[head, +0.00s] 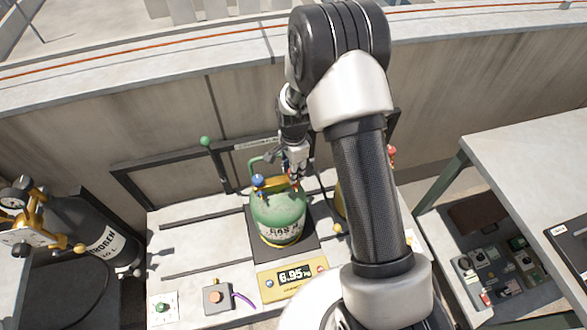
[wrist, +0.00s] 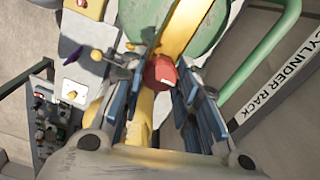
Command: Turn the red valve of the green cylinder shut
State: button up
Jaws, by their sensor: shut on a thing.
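The green cylinder (head: 277,212) stands upright on a dark scale plate in the head view, with a blue valve (head: 258,181) on its left top side. My gripper (head: 294,178) reaches down to its right top side, where the red valve is mostly hidden. In the wrist view the red valve (wrist: 160,72) sits between the two fingers of my gripper (wrist: 160,84), which is shut on it. The green cylinder (wrist: 140,20) and a yellow part show behind it. How far the valve is turned cannot be told.
The scale's yellow display (head: 293,283) reads about 6.95. A dark nitrogen cylinder (head: 88,235) stands at left. A yellow cylinder (head: 340,200) is partly hidden behind my arm. A dark rack frame (head: 170,163) with a green-knobbed rod runs behind. A grey box (head: 217,297) lies in front.

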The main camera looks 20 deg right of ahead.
jog(key=o, duration=1.1)
jog(key=shift+c, duration=0.2)
jog(key=shift+r, duration=0.1)
notch_tip(320, 180, up, 12)
dwell(0.3)
